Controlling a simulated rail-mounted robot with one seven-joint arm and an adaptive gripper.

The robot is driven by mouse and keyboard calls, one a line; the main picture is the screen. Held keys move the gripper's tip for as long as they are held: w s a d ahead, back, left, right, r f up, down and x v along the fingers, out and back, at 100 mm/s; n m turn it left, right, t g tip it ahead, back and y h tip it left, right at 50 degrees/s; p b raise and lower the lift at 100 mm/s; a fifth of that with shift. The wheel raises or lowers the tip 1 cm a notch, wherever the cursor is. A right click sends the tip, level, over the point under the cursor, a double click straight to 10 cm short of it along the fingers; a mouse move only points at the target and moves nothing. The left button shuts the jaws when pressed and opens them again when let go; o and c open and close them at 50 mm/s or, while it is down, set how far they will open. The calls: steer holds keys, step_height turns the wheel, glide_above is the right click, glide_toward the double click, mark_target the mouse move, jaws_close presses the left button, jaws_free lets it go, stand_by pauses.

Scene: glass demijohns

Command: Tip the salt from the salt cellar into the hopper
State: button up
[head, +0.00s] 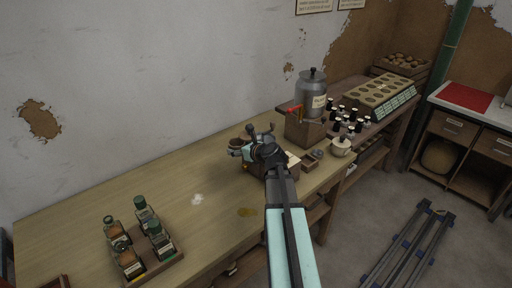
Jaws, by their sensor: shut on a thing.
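My gripper (236,150) is over the far middle of the long wooden bench, reached from the front by my arm. It is shut on a small brownish round vessel (239,142), which looks like the salt cellar. The vessel is small and partly covered by the gripper, so I cannot tell its tilt or what is in it. A wooden box (254,171) stands just below and right of the gripper, largely hidden by my arm. I cannot tell whether this box is the hopper.
A metal canister (312,95) with a red tap stands on a wooden box (305,131), with several dark bottles (352,120) beside it. A cream lidded pot (341,146) is near the edge. Several green-capped jars (144,213) stand front left. Pale patches mark the bare bench middle (180,180).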

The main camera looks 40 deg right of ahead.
mark_target(241, 137)
steer(key=shift+w+d+r, duration=0.25)
steer(key=shift+d+r, duration=0.2)
steer(key=shift+r, duration=0.05)
steer(key=shift+s+a+r+y, duration=0.1)
steer(key=shift+r+y, duration=0.05)
steer(key=shift+y, duration=0.15)
steer(key=shift+d+r+m+y, duration=0.15)
steer(key=shift+d+m+y, duration=0.2)
steer(key=shift+d, duration=0.25)
steer(key=shift+d+r+m+y+p, duration=0.3)
steer(key=shift+d+r+m, duration=0.15)
steer(key=shift+r, duration=0.2)
steer(key=shift+d+r+m+y+p, duration=0.25)
steer(key=shift+d+r+m, duration=0.2)
steer(key=shift+r, duration=0.15)
steer(key=shift+a, duration=0.15)
steer(key=shift+f, duration=0.15)
